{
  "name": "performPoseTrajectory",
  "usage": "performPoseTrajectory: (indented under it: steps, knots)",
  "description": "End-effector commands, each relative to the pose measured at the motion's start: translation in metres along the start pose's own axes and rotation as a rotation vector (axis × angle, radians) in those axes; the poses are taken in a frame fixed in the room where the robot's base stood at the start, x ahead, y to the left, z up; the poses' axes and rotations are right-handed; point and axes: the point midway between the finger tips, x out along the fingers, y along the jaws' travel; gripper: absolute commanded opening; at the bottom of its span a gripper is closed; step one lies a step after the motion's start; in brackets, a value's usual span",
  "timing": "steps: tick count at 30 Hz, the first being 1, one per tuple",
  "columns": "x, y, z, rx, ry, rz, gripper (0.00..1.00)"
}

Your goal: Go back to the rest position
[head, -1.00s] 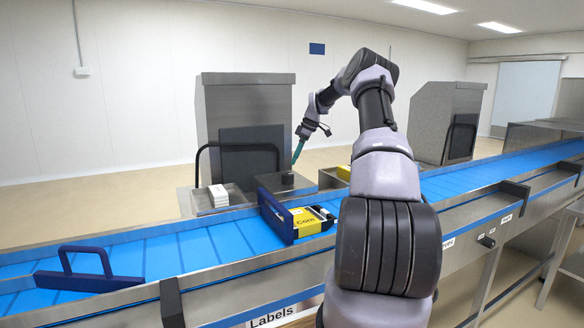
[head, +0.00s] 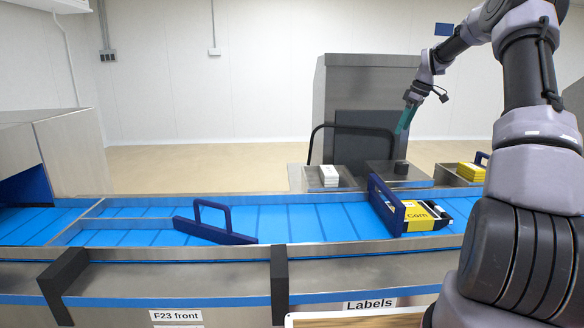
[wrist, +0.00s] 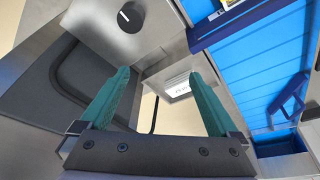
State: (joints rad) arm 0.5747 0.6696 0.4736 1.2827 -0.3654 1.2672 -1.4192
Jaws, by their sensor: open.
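My gripper (head: 405,119) has teal fingers and hangs in the air above the steel ledges behind the conveyor, in front of the tall steel machine. In the wrist view its two fingers (wrist: 160,100) are spread apart with nothing between them. Below it, a black round knob (head: 401,167) sits on a steel block; the knob (wrist: 130,17) also shows in the wrist view. A stack of white cards (head: 329,175) lies on the ledge to the left, apart from the fingers.
The blue conveyor (head: 290,220) runs across the front. A blue-handled divider (head: 214,228) lies on it. Another blue frame (head: 386,205) stands beside yellow Corn packs (head: 425,215). A yellow stack (head: 470,172) is at right. A black hoop rail (head: 312,145) stands before the steel machine (head: 365,95).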

Motion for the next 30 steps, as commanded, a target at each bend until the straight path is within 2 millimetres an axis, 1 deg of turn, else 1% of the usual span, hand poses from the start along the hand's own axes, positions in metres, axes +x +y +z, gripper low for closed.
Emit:
performPoseTrajectory:
  steps: [1, 2, 3, 5, 6, 8, 9, 10, 11, 12, 14, 15, 17, 18, 22, 24, 26, 27, 30]
  knots:
    - [-0.019, -0.025, -0.013, 0.023, -0.016, 0.023, 0.96]
    - [-0.028, -0.037, -0.018, 0.046, -0.024, 0.035, 0.96]
    - [-0.039, -0.055, -0.024, 0.077, -0.031, 0.050, 0.96]
    - [-0.055, -0.080, -0.030, 0.125, -0.039, 0.076, 0.96]
    - [-0.066, -0.098, -0.033, 0.160, -0.042, 0.092, 0.96]
    - [-0.081, -0.123, -0.035, 0.213, -0.042, 0.118, 0.96]
    - [-0.091, -0.141, -0.036, 0.249, -0.038, 0.135, 0.96]
    - [-0.098, -0.154, -0.035, 0.278, -0.035, 0.148, 0.96]
    - [-0.105, -0.167, -0.035, 0.306, -0.030, 0.161, 0.96]
    - [-0.114, -0.185, -0.033, 0.346, -0.021, 0.175, 0.96]
    - [-0.126, -0.210, -0.028, 0.406, -0.005, 0.198, 0.96]
    - [-0.134, -0.227, -0.024, 0.449, 0.010, 0.211, 0.96]
    - [-0.144, -0.252, -0.016, 0.513, 0.034, 0.229, 0.96]
    - [-0.150, -0.269, -0.010, 0.556, 0.053, 0.238, 0.96]
    - [-0.166, -0.320, 0.014, 0.702, 0.125, 0.256, 0.96]
    - [-0.171, -0.347, 0.029, 0.782, 0.172, 0.255, 0.96]
    - [-0.173, -0.368, 0.043, 0.850, 0.212, 0.249, 0.96]
    - [-0.173, -0.382, 0.053, 0.894, 0.239, 0.240, 0.96]
    - [-0.171, -0.410, 0.074, 0.995, 0.301, 0.214, 0.96]
